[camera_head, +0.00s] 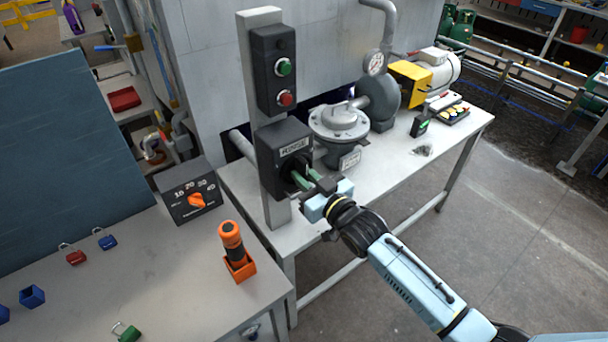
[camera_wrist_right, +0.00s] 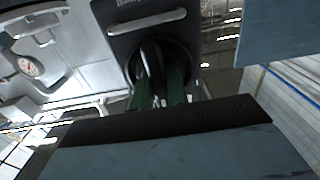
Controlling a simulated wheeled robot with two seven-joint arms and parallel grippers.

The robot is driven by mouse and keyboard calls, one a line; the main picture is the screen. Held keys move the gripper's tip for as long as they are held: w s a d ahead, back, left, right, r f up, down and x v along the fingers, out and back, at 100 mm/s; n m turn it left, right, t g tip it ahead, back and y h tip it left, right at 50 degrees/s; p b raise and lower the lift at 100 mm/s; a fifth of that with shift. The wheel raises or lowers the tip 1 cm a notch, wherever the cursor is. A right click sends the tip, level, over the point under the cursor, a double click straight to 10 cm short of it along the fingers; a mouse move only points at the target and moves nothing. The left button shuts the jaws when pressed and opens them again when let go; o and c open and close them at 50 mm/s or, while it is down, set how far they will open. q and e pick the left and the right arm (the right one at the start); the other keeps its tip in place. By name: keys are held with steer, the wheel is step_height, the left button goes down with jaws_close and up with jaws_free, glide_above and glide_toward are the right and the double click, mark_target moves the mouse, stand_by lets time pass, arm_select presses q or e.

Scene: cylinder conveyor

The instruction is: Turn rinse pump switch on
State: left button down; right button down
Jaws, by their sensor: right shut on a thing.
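The rinse pump switch is a dark box (camera_head: 285,150) with a label plate, fixed low on a grey upright post. It has a round dark rotary knob at its front. My right gripper (camera_head: 304,180) is at this knob, its green fingers shut on it. In the right wrist view the green fingers (camera_wrist_right: 160,92) stand on both sides of the dark knob (camera_wrist_right: 152,62). The fingers hide much of the knob, so I cannot tell its exact setting. My left gripper is not in view.
Above the switch is a box with a green button (camera_head: 283,67) and a red button (camera_head: 286,99). A pump (camera_head: 340,122) stands behind on the white table. A timer box (camera_head: 188,190) and an orange-and-black handled tool (camera_head: 232,240) are on the left bench.

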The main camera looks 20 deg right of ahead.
steer(key=c, duration=1.4)
jaws_free()
steer(key=b+v, duration=0.1)
steer(key=v, duration=1.2)
steer(key=shift+s, duration=0.2)
steer(key=shift+d, duration=0.1)
